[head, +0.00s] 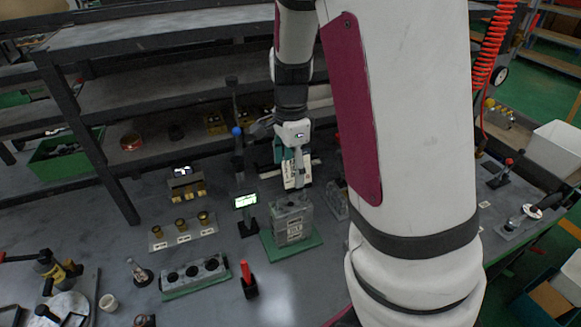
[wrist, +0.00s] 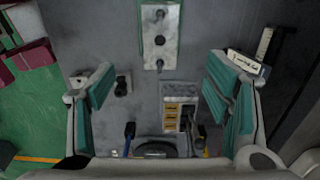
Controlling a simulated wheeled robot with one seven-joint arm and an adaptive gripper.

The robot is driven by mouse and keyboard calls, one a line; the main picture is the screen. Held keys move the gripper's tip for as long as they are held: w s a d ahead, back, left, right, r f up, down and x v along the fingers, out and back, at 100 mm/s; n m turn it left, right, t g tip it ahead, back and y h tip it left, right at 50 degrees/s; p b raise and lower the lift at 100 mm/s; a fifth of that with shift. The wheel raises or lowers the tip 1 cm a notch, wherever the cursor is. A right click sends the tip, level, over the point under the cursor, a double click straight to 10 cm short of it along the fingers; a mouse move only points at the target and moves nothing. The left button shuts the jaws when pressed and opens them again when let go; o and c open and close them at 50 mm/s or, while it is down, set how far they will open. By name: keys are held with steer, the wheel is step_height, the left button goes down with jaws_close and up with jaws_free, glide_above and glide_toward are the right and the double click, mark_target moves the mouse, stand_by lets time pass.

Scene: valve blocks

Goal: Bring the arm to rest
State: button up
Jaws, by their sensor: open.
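My gripper (head: 292,172) hangs over the bench in the head view, near the grey valve block (head: 292,222) on its green base. Its jaws look empty. In the wrist view my gripper (wrist: 160,72) is open, with a teal-padded finger at each side and a wide gap between. My arm comes down from the top of the head view, and its large white link covers much of the right half.
A green-based plate with several round sockets (head: 195,272), a plate with brass plugs (head: 183,232), a small lit display (head: 246,201) and a red-handled tool (head: 248,280) stand on the bench. Dark shelves (head: 160,85) rise behind. A green bin (head: 65,158) sits at left.

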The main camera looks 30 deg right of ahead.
stand_by(0.3)
steer(key=s+a+r+n+t, duration=0.2)
steer(key=s+a+r+n, duration=0.4)
steer(key=s+r+n, duration=0.2)
steer(key=s+a+r+n+t, duration=0.3)
steer(key=s+a+r+n, duration=0.3)
steer(key=s+r+n, duration=0.2)
step_height(320, 180, up, 2)
steer(key=n, duration=0.4)
steer(key=shift+s+t, duration=0.25)
steer(key=shift+t, duration=0.05)
steer(key=shift+r, duration=0.1)
